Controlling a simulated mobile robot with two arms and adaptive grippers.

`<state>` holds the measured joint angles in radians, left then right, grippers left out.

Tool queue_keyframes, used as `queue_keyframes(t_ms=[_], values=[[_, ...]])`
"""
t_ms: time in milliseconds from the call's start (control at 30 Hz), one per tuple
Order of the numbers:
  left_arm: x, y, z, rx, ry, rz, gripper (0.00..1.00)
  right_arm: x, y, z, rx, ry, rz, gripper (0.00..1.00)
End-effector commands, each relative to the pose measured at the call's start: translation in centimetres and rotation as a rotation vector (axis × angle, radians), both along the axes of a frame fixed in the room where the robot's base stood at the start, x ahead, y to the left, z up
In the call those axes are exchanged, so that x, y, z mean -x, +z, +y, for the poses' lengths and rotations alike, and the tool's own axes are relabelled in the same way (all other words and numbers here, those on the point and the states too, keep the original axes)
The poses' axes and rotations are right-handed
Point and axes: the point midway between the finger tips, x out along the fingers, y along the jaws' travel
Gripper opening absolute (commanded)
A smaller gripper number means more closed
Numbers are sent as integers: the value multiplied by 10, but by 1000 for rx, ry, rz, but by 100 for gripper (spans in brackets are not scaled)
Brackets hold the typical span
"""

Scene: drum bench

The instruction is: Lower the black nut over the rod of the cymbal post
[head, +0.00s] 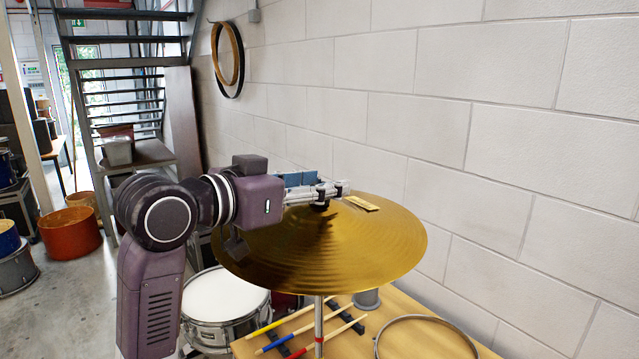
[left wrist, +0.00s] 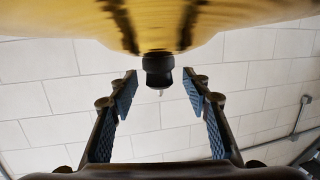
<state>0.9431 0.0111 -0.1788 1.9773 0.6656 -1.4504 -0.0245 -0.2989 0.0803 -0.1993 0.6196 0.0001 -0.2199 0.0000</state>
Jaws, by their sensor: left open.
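The brass cymbal (head: 290,262) lies nearly level on its post (head: 319,325), high over the bench. The black nut (left wrist: 157,68) sits at the cymbal's centre in the left wrist view, which looks upside down. A short pale rod tip (left wrist: 160,92) sticks out past the nut, so the nut is around the rod. My left gripper (head: 332,189) is just above the cymbal's centre. Its blue-padded fingers stand apart on both sides of the nut, with gaps to it. In the head view the fingers largely hide the nut. My right gripper is in neither view.
Below the cymbal, a wooden bench (head: 405,310) holds drumsticks (head: 299,327) and a hoop (head: 425,342). A snare drum (head: 223,297) stands to the left. A pale block wall (head: 510,150) rises close behind.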

Motion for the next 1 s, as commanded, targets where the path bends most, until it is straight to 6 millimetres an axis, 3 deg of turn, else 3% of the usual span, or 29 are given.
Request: queue_keyframes(t_ms=[167, 633, 1000], values=[[9, 3, 10, 1, 2, -3, 44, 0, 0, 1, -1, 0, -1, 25], [75, 16, 70, -1, 2, -2, 44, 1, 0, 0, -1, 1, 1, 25], [87, 18, 81, 0, 0, 0, 44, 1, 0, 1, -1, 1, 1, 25]])
